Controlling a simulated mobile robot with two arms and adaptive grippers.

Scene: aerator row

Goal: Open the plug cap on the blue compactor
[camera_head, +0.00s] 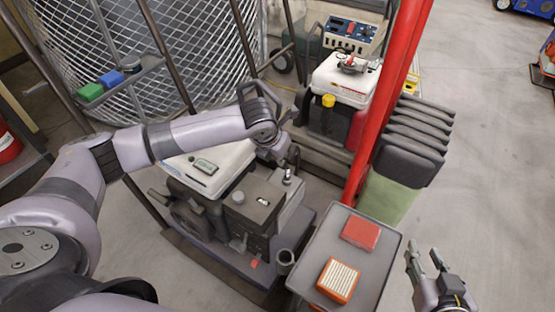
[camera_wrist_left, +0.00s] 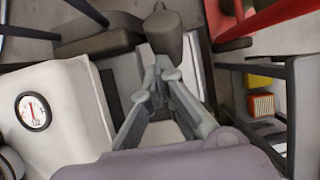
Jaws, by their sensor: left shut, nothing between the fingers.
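The machine under my left gripper has a white tank (camera_head: 212,165), a dark grey engine block (camera_head: 250,205) and a blue-grey base; I cannot tell for sure that it is the blue compactor. A small upright plug-like part (camera_head: 287,176) stands at the engine's right end. My left gripper (camera_head: 277,156) is shut and empty just above this end. In the left wrist view its fingertips (camera_wrist_left: 163,72) meet close below a dark rounded part (camera_wrist_left: 163,28), possibly the cap; contact is unclear. My right gripper (camera_head: 425,258) is open and empty at the lower right.
A grey tray (camera_head: 310,265) holds a red box (camera_head: 360,232) and an orange-framed filter (camera_head: 338,280). A red post (camera_head: 385,110) rises beside it. A second white-tank machine (camera_head: 343,80) stands behind. Blue equipment (camera_head: 535,8) is far right.

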